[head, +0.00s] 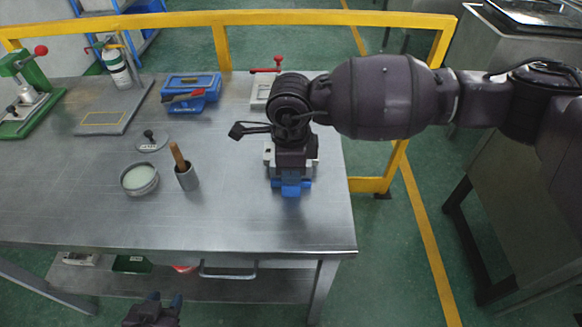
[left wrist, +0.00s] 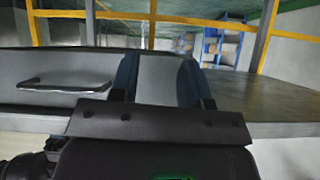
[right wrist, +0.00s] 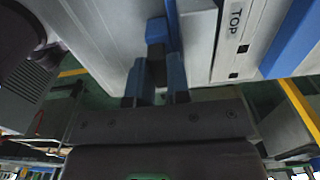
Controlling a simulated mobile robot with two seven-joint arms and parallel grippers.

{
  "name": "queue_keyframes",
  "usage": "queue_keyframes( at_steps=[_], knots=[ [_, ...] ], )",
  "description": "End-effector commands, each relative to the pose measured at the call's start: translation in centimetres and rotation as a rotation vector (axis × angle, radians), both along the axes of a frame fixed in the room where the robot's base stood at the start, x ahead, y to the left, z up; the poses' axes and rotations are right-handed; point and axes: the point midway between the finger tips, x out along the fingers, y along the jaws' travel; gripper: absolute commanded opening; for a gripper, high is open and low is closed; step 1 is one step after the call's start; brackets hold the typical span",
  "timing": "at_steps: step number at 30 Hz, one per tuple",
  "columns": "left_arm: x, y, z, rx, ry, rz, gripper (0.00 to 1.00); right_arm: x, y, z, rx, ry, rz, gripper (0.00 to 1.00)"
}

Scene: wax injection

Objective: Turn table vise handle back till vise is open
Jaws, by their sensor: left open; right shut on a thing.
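The table vise (head: 268,157) is a small grey-white and blue block near the right front edge of the steel table, largely hidden by my right arm. My right gripper (right wrist: 157,82) is shut on a small dark blue piece beside the vise's pale body (right wrist: 203,40), which I take for the vise handle (right wrist: 156,32). How far the vise jaws stand apart is hidden. My left gripper (head: 165,303) is open and empty, low in front of the table; its two fingers also show apart in the left wrist view (left wrist: 160,85).
A yellow rail (head: 300,18) runs behind. The table's front middle is clear.

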Motion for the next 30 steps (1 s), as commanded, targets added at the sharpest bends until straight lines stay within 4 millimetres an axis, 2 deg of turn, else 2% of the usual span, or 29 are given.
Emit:
queue_keyframes(
  at_steps=[15, 16, 18, 30],
  knots=[
    [0.15, -0.02, 0.15, 0.0, -0.005, -0.002, 0.43, 0.04, 0.03, 0.11, 0.001, -0.002, 0.023, 0.0],
    [0.14, -0.02, 0.15, 0.0, -0.005, -0.002, 0.43, 0.04, 0.03, 0.11, 0.001, -0.002, 0.023, 0.19],
    [0.14, -0.02, 0.13, 0.001, -0.004, -0.001, 0.43, 0.03, 0.03, 0.11, 0.001, -0.002, 0.023, 0.28],
    [-0.19, 0.04, -0.17, 0.0, 0.004, 0.0, 0.43, 0.05, 0.01, 0.06, 0.001, -0.002, 0.018, 0.28]
  ],
)
